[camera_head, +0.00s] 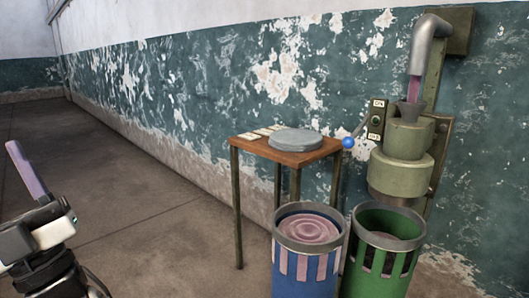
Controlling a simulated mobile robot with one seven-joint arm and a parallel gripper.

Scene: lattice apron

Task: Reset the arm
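My gripper (42,203) is at the lower left edge, over bare floor and well apart from the table and the machine. A long mauve bar (28,172) rises from it, tilted up to the left. I cannot tell whether this bar is part of my gripper or something held. The fingertips are not clear enough to tell open from shut. A wall machine (402,172) in pale green stands at the right. A lever with a blue knob (348,142) sticks out at its left, beside a small labelled switch panel (377,119).
A wooden-topped table (310,158) by the wall bears a round grey lid (296,140) and several pale cards. A blue bin (292,270) with pinkish contents and a green bin (374,272) stand in front. The floor (130,190) at left is clear.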

